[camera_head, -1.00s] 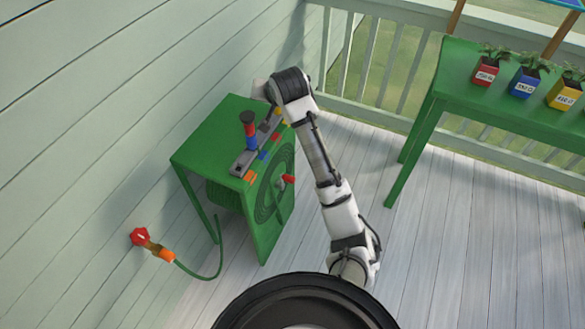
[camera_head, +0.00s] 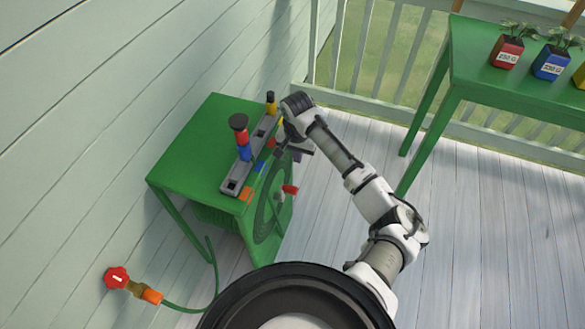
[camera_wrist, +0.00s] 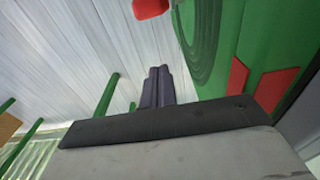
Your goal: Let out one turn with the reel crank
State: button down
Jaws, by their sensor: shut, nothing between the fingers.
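The reel crank has a red handle (camera_head: 290,189) on the front face of the green reel box (camera_head: 180,150). A grey arm joins the handle to the middle of the coiled dark green rings. My gripper (camera_head: 303,152) is beside that face, above and apart from the red handle. The wrist view shows its fingers (camera_wrist: 158,84) together with nothing between them. The red handle (camera_wrist: 151,8) is at the top edge there, beyond the fingertips, partly cut off.
A grey strip (camera_head: 235,181) on the box holds red-blue and yellow posts. A red tap (camera_head: 116,278) with a green hose is on the wall at lower left. A green table (camera_head: 475,80) with potted plants stands at upper right. The plank floor between is clear.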

notch_tip(320, 180, down, 9)
jog(key=p, duration=0.1)
jog(key=s, duration=0.1)
jog(key=s+p, duration=0.1)
jog(key=s+a, duration=0.1)
jog(key=shift+r+p, duration=0.4)
jog(key=shift+s+t, duration=0.2)
jog(key=shift+t, duration=0.1)
jog(key=shift+s+a+r, duration=0.1)
jog(key=shift+s, duration=0.1)
jog(key=shift+s+t, duration=0.2)
jog(key=shift+t, duration=0.1)
